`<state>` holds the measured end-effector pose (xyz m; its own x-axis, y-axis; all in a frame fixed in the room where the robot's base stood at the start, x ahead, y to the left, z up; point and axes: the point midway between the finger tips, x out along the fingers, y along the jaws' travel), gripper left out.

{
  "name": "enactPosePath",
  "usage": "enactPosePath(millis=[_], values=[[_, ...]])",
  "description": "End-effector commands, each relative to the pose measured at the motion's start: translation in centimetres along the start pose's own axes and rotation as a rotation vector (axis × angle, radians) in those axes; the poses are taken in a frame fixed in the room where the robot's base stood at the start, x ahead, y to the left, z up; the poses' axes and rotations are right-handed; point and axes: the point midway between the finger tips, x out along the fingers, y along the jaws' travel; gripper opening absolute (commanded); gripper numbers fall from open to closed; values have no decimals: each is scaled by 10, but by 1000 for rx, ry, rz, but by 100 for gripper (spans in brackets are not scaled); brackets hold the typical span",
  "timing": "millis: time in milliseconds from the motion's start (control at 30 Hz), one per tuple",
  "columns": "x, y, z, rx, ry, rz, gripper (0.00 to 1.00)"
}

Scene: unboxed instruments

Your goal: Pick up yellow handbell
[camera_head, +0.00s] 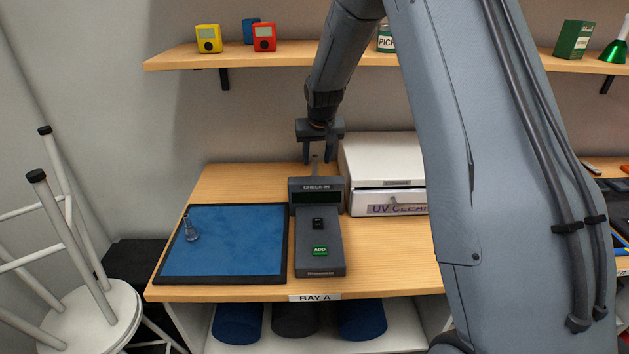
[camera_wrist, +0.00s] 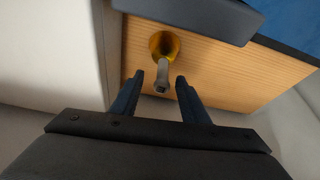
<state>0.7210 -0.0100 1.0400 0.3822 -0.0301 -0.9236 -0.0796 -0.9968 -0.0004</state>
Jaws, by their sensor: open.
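The yellow handbell (camera_wrist: 158,39) stands on the wooden table in the wrist view, seen from above, with its grey handle (camera_wrist: 162,75) pointing toward my gripper. My gripper (camera_wrist: 160,80) is open, with one dark finger on each side of the handle's end; I cannot tell whether either touches it. In the head view my gripper (camera_head: 320,155) points down behind the check-in device (camera_head: 319,240). There the bell's yellow body is hidden behind the device.
A white UV cleaner box (camera_head: 385,160) stands close to the right of my gripper.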

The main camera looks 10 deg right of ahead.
Motion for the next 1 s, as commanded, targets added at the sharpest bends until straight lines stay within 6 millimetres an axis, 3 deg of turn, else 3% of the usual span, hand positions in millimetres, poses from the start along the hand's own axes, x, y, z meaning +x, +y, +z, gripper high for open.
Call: enactPosePath(millis=[300,633,667,900,1000], values=[[32,-4,-2,-1,-2,0,41],[37,-4,-2,0,0,0,41],[37,-4,-2,0,0,0,39],[37,-4,-2,0,-1,0,0],[37,-4,-2,-1,0,0,0]])
